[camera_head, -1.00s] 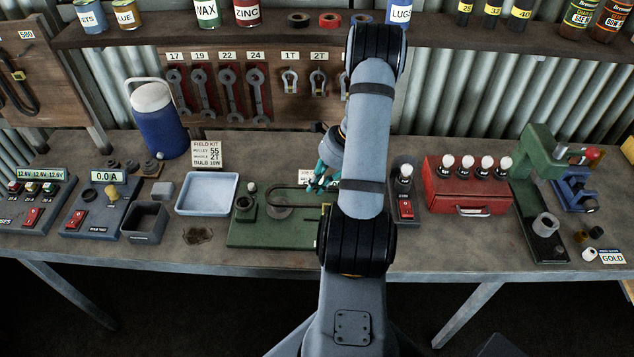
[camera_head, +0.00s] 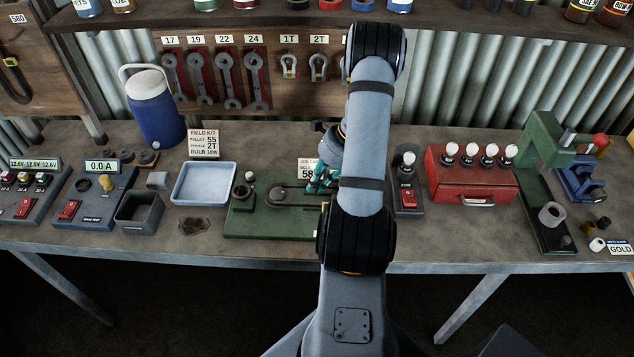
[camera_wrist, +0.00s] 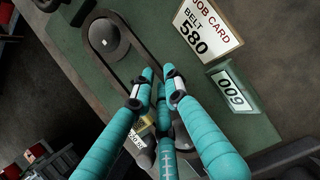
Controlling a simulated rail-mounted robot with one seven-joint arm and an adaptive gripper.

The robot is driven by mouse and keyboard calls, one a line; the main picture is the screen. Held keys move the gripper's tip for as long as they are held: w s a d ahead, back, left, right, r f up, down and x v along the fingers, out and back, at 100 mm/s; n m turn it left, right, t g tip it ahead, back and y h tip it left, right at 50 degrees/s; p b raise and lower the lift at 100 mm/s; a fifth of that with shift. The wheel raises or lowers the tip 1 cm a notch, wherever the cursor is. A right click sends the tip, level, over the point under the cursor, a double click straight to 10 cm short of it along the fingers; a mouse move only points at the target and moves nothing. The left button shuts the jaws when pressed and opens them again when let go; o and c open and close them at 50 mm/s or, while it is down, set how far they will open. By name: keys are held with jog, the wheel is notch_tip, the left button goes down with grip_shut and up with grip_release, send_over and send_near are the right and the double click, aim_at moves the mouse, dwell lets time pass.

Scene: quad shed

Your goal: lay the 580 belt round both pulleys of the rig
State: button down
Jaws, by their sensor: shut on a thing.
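The green rig (camera_head: 250,222) stands on the bench, left of my arm in the head view. A black belt (camera_wrist: 140,50) runs around its dark far pulley (camera_wrist: 108,38) in the wrist view; it shows as a flat loop in the head view (camera_head: 297,187). My gripper (camera_wrist: 153,88) is shut on the belt's near end, above the rig. A dark round part (camera_wrist: 184,132), perhaps the second pulley, is mostly hidden behind the fingers; I cannot tell whether the belt touches it. A job card (camera_wrist: 208,27) reads BELT 580.
A small plate (camera_wrist: 234,90) with digits stands beside the card. A white-blue tray (camera_head: 205,184) is left of the rig; a switch box with a bulb (camera_head: 408,200) is right of my arm. Another dark belt (camera_head: 16,80) hangs on the left board, under a 580 label.

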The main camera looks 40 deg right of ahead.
jog(key=c, duration=1.7)
grip_release()
jog(key=shift+o, duration=0.2)
jog(key=v, duration=1.2)
jog(key=shift+w, duration=0.1)
